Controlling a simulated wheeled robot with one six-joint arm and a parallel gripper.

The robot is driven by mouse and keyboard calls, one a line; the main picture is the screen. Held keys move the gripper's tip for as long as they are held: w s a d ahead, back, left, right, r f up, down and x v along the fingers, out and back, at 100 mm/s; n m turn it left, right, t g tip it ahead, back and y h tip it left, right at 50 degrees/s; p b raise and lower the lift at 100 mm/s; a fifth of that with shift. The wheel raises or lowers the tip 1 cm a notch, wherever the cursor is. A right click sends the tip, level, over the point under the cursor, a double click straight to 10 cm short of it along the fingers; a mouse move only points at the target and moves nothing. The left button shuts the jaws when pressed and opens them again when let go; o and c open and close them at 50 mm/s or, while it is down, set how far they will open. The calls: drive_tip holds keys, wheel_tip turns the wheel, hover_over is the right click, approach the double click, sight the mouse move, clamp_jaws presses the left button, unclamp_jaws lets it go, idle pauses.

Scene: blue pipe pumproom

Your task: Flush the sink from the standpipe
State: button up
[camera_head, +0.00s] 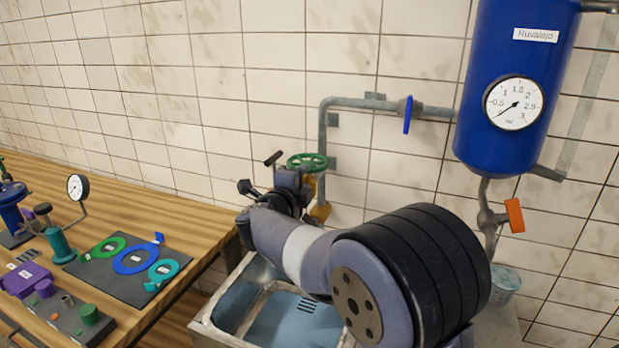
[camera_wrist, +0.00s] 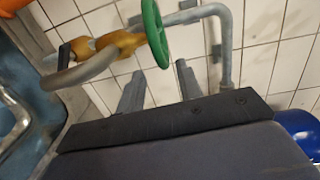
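The standpipe (camera_head: 323,140) is a grey pipe running down the tiled wall. It has a green handwheel (camera_head: 308,161) and a brass body (camera_head: 319,210). In the wrist view the green handwheel (camera_wrist: 155,32) is close, just beyond the fingers, with the brass body (camera_wrist: 118,42) and a curved grey spout (camera_wrist: 80,74) to its left. The steel sink (camera_head: 228,300) lies below, partly hidden by my arm. My gripper (camera_wrist: 160,88) is open, its two fingers apart with nothing visible between them. It appears apart from the handwheel. In the head view my arm partly hides the standpipe.
A blue-handled valve (camera_head: 407,114) sits on the wall pipe. A blue tank (camera_head: 510,95) with a gauge (camera_head: 513,103) hangs at right, above an orange-handled valve (camera_head: 514,215) and a small bucket (camera_head: 503,285). A wooden bench (camera_head: 170,215) with fittings and coloured rings stands at left.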

sight(308, 173)
drive_tip(key=shift+v, duration=1.6)
drive_tip(key=shift+w, duration=0.1)
drive_tip(key=p+x, duration=0.2)
drive_tip(key=x, duration=0.9)
drive_tip(key=shift+d+r+p, duration=0.1)
drive_tip(key=shift+r+p, duration=0.05)
drive_tip(key=shift+p, duration=0.25)
drive_tip(key=shift+s+a+m+g+h+p, duration=0.1)
drive_tip(key=shift+a+m+g+h+p, duration=0.1)
drive_tip(key=shift+m+h+p, duration=0.25)
drive_tip(key=shift+s+a+m+g+h+p, duration=0.1)
drive_tip(key=shift+m+g+h+p, duration=0.2)
drive_tip(key=shift+h, duration=0.25)
drive_tip(key=shift+d+b, duration=0.15)
drive_tip(key=shift+b, duration=0.25)
